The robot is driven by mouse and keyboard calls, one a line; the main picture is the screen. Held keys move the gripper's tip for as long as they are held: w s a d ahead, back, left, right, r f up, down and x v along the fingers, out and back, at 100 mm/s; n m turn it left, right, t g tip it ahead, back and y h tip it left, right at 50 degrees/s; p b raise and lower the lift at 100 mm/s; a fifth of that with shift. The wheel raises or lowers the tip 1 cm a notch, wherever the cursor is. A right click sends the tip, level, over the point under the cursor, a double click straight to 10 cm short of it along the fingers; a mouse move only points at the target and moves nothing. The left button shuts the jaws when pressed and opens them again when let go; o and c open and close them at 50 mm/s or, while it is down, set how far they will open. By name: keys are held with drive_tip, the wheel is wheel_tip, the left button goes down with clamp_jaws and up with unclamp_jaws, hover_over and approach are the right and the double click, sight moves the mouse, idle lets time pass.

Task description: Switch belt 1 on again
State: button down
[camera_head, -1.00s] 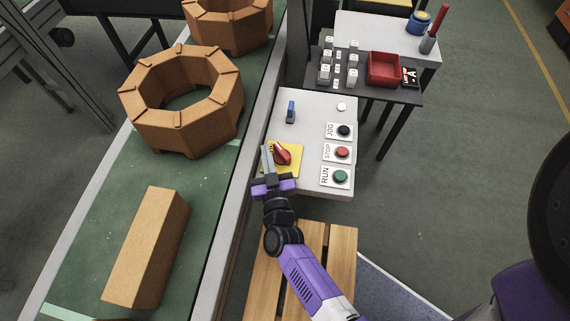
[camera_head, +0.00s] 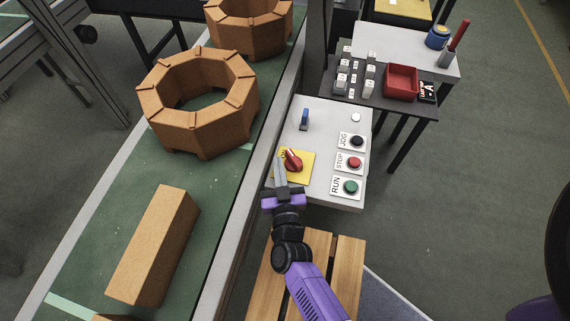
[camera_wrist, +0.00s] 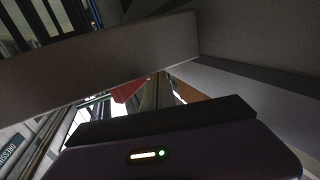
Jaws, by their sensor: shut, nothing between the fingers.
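A light grey control panel (camera_head: 326,122) stands beside the belt. A red rotary switch (camera_head: 293,160) sits on its yellow plate (camera_head: 305,172) at the panel's near left. On the right are a black JOG button (camera_head: 357,140), a red STOP button (camera_head: 354,162) and a green RUN button (camera_head: 351,187). A blue lever (camera_head: 304,119) stands at the back. My gripper (camera_head: 280,170) is shut and empty, just left of the red switch; I cannot tell whether it touches. In the wrist view a red part (camera_wrist: 128,92) shows beside the fingers, partly hidden.
The green belt (camera_head: 95,215) on the left carries two octagonal brick-coloured rings (camera_head: 190,128) and a long block (camera_head: 153,245). A dark table behind the panel holds a red tray (camera_head: 402,82). A slatted wooden platform (camera_head: 345,265) lies below my arm.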

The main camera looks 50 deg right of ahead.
drive_tip(key=shift+b+v, duration=0.4)
drive_tip(key=shift+v, duration=2.4)
drive_tip(key=r, duration=0.1)
drive_tip(key=d+r+m, duration=0.1)
drive_tip(key=shift+d+r, duration=0.1)
drive_tip(key=shift+r, duration=0.15)
drive_tip(key=s+a+r+n+y, duration=0.2)
drive_tip(key=s+r+n+y, duration=0.1)
drive_tip(key=s, duration=0.4)
drive_tip(key=s+a+r+n+y, duration=0.3)
drive_tip(key=s+r+y, duration=0.1)
drive_tip(key=s+r, duration=0.2)
drive_tip(key=s+a+r+n+t+y, duration=0.1)
drive_tip(key=s+a+r+n+y, duration=0.2)
drive_tip(key=s, duration=0.5)
drive_tip(key=shift+s+a+r+y, duration=0.25)
drive_tip(key=shift+s+r+y, duration=0.1)
drive_tip(key=shift+r+y, duration=0.45)
